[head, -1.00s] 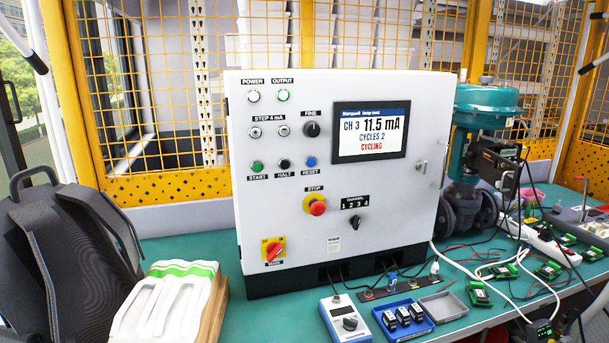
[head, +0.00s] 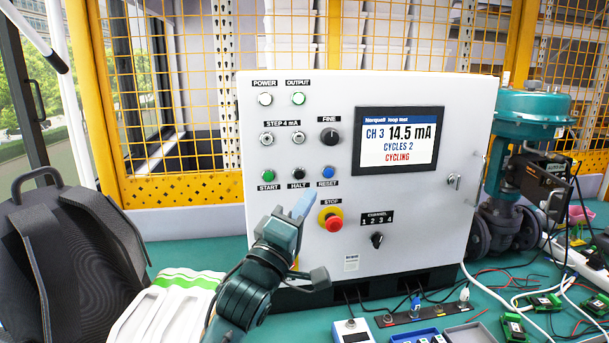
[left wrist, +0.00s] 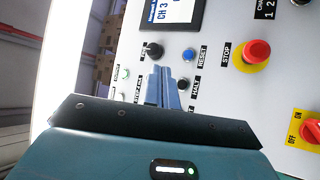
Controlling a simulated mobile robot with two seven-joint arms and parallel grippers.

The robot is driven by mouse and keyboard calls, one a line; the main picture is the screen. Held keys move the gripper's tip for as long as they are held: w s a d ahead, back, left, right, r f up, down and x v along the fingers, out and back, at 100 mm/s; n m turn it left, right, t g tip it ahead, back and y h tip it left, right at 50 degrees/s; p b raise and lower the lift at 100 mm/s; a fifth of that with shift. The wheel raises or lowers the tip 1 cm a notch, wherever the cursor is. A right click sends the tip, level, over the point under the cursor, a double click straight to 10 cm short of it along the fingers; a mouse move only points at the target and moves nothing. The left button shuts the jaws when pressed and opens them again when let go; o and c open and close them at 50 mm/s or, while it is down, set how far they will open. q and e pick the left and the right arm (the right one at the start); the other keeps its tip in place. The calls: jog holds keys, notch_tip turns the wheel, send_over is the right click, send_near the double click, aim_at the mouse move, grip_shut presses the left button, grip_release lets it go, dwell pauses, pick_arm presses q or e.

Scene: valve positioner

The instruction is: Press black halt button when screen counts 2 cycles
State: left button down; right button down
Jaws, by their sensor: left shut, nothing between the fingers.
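The white control box's screen (head: 398,141) reads CH 3, 14.5 mA, CYCLES 2 and CYCLING in red. The black halt button (head: 298,174) sits between the green start button (head: 267,175) and the blue reset button (head: 329,172). My left gripper (head: 304,204) is shut and empty, its blue fingertips just below the halt button in the head view. In the left wrist view the fingers (left wrist: 165,84) point at the panel, close beside the black halt button (left wrist: 184,84). Contact cannot be told. My right gripper is not in view.
The red stop button (head: 333,223) on its yellow collar lies just right of my left gripper. A channel knob (head: 377,240) is lower right. A grey backpack (head: 70,255) and a white-and-green stack (head: 165,300) stand at the left. A teal valve actuator (head: 533,110) stands right.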

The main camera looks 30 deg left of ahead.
aim_at(299, 174)
pick_arm(q)
jog(key=w+a+b, duration=0.1)
jog(key=w+a, duration=0.4)
jog(key=w, duration=0.2)
jog(key=shift+a, duration=0.2)
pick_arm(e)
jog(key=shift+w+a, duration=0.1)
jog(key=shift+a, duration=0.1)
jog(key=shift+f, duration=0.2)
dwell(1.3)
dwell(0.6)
pick_arm(q)
jog(key=shift+w+a, duration=0.25)
jog(key=shift+w, duration=0.1)
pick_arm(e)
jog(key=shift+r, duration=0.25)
